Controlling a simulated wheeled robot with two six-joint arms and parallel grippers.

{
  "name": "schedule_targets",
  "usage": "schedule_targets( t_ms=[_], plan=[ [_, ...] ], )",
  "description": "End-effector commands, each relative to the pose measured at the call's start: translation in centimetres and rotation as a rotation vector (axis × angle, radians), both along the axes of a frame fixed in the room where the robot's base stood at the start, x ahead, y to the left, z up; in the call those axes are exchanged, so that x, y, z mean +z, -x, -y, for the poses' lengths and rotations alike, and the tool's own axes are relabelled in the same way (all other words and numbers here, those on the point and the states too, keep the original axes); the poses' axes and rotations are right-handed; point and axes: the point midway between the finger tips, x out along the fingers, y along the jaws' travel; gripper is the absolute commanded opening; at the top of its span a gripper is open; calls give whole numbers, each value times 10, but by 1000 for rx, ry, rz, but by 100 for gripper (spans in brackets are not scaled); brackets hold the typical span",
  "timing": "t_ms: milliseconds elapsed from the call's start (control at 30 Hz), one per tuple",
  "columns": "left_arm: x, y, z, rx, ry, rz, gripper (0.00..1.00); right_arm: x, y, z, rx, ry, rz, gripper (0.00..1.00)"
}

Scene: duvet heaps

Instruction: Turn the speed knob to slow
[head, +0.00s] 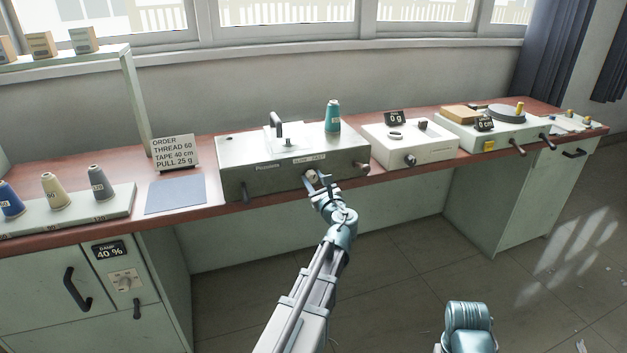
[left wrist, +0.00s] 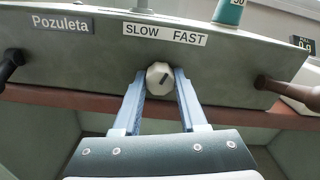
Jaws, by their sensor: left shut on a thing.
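The pale speed knob (left wrist: 160,78) is on the front face of the grey-green machine (head: 240,165), under the SLOW and FAST labels (left wrist: 165,35). A short dark mark on the knob appears to lean up to the right, toward FAST. My left gripper (head: 313,180) reaches the machine's front. In the left wrist view its two blue fingers (left wrist: 160,84) are shut on the knob, one on each side. In the head view the gripper partly hides the knob. Part of my right arm shows at the bottom, but its gripper does not show.
A dark handle (left wrist: 10,66) and a brown handle (left wrist: 285,91) stick out on either side of the knob. A teal thread cone (head: 333,116) stands on the machine. The floor in front is clear.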

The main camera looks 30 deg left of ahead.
Motion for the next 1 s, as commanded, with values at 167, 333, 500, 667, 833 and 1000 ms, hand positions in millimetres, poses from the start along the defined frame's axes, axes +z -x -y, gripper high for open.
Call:
schedule_targets(
  t_ms=[167,333,500,667,833,1000],
  plan=[
    [0,0,0,0,103,121,0,0,0,0,0,0,0,50],
    [0,0,0,0,209,245,0,0,0,0,0,0,0,50],
    [0,1,0,0,311,364,0,0,0,0,0,0,0,50],
    [0,1,0,0,398,466,0,0,0,0,0,0,0,50],
    [-1,1,0,0,474,555,0,0,0,0,0,0,0,50],
    [-1,1,0,0,529,620,0,-1,0,0,0,0,0,50]
  ],
)
